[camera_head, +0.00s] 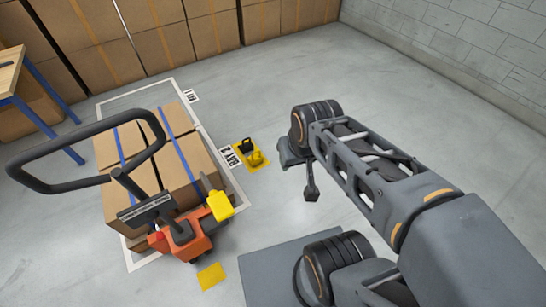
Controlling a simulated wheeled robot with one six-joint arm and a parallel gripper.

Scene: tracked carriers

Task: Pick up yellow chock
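A small yellow block (256,158), which looks like the yellow chock, sits on a yellow floor patch (239,156) by the BAY 2 label. A small black piece (243,145) is beside it on the same patch. My gripper (311,192) points down over bare floor to the right of the patch, apart from the yellow block. Only one narrow finger shows clearly, so its opening cannot be judged, and nothing is visible in it.
An orange pallet jack (186,240) with a black loop handle (85,155) and a yellow part (220,206) stands by strapped cartons (197,160). Another yellow floor patch (211,276) lies in front. Stacked boxes (165,45) line the back.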

